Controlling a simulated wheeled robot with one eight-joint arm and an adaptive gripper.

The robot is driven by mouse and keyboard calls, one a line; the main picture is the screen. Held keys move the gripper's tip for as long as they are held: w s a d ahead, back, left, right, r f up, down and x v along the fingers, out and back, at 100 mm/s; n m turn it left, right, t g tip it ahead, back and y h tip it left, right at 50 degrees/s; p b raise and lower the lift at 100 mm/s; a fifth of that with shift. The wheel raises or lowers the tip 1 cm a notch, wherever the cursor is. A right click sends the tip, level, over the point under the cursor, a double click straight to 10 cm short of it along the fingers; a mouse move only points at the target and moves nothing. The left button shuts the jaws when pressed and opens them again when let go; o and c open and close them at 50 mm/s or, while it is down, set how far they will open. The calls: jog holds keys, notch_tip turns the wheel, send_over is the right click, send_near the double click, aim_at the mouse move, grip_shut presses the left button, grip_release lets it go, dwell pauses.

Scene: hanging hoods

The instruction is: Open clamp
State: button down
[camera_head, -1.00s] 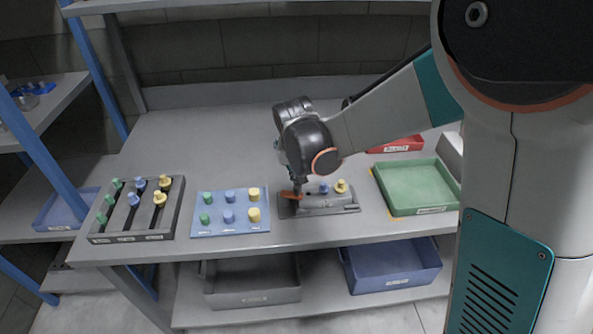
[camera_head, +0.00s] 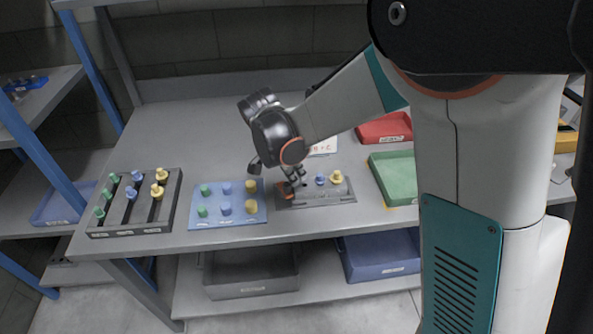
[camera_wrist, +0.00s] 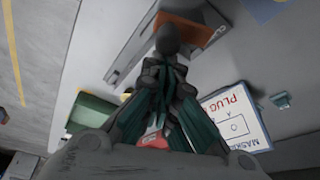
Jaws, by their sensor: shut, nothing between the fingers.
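The clamp fixture (camera_head: 318,197) is a low grey block near the front edge of the table. It has an orange part (camera_head: 285,190) at its left end and a blue plug (camera_head: 320,180) and a yellow plug (camera_head: 336,177) to the right. My gripper (camera_head: 297,185) is shut and empty, low at the left end of the fixture beside the orange part. In the wrist view its fingertips (camera_wrist: 168,42) overlap the orange part (camera_wrist: 198,30). I cannot tell whether they touch it. The gripper hides some of the fixture there.
A blue board with several pegs (camera_head: 237,217) lies just left of the fixture, and a dark slotted rack (camera_head: 115,222) further left. A green tray (camera_head: 393,178) and a red tray (camera_head: 386,130) stand to the right. A white labelled card (camera_wrist: 233,118) lies behind. The back left table is clear.

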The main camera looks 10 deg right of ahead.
aim_at(309, 190)
jog(key=shift+s+a+m+g, duration=0.25)
jog(key=shift+s+m+g, duration=0.05)
jog(key=shift+m, duration=0.7)
jog(key=shift+s+a, duration=0.1)
jog(key=shift+s, duration=0.05)
jog(key=shift+s+a, duration=0.1)
jog(key=d, duration=0.4)
jog(key=shift+w+d, duration=0.25)
jog(key=shift+w, duration=0.15)
jog(key=w+p+v, duration=0.1)
jog(key=p+v, duration=0.2)
jog(key=v, duration=0.7)
jog(key=shift+s+a+p, duration=0.3)
jog(key=shift+s+a, duration=0.05)
jog(key=shift+s, duration=0.05)
jog(key=shift+d, duration=0.1)
